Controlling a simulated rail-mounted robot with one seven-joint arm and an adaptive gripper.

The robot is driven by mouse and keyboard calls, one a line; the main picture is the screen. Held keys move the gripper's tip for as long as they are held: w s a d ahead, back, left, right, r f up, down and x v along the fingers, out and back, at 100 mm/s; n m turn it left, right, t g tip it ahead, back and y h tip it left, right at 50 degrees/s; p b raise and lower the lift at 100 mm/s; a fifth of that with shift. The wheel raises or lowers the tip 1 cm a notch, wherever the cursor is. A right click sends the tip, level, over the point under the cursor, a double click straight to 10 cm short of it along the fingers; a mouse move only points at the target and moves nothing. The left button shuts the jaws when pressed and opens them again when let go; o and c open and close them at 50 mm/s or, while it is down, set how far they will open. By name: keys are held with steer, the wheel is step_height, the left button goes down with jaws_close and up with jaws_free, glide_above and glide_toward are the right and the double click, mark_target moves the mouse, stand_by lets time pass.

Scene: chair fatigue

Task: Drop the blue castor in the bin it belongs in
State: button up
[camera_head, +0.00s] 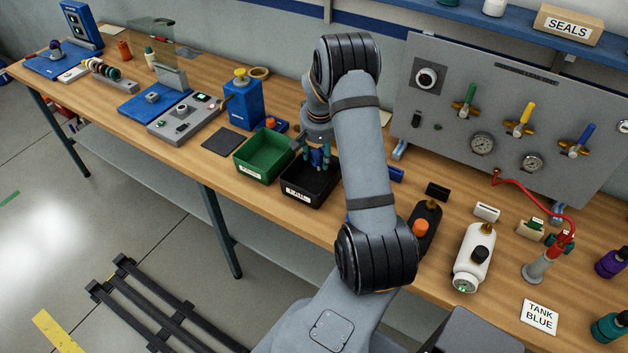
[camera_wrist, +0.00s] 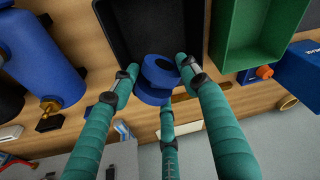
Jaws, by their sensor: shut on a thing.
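The blue castor (camera_wrist: 158,76) is held between the teal fingers of my gripper (camera_wrist: 160,88) in the wrist view. In the head view my gripper (camera_head: 319,160) is over the black bin (camera_head: 306,199), with the blue of the castor showing between its fingers. The castor appears at or above the bin's opening; its exact height is unclear. The black bin also shows in the wrist view (camera_wrist: 150,28), beyond the castor. The green bin (camera_head: 262,152) stands directly left of the black bin. Both bins have white front labels too small to read surely.
A blue box with a yellow top (camera_head: 243,102) stands behind the green bin. A dark flat pad (camera_head: 224,140) lies left of it. Black and white bottles (camera_head: 473,257) and a gauge panel (camera_head: 507,120) are to the right. My arm hides part of the bench.

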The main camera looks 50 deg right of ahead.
steer(key=shift+f+b, duration=0.85)
steer(key=shift+f, duration=1)
steer(key=o, duration=1.1)
steer(key=shift+o, duration=0.3)
steer(key=v, duration=1.2)
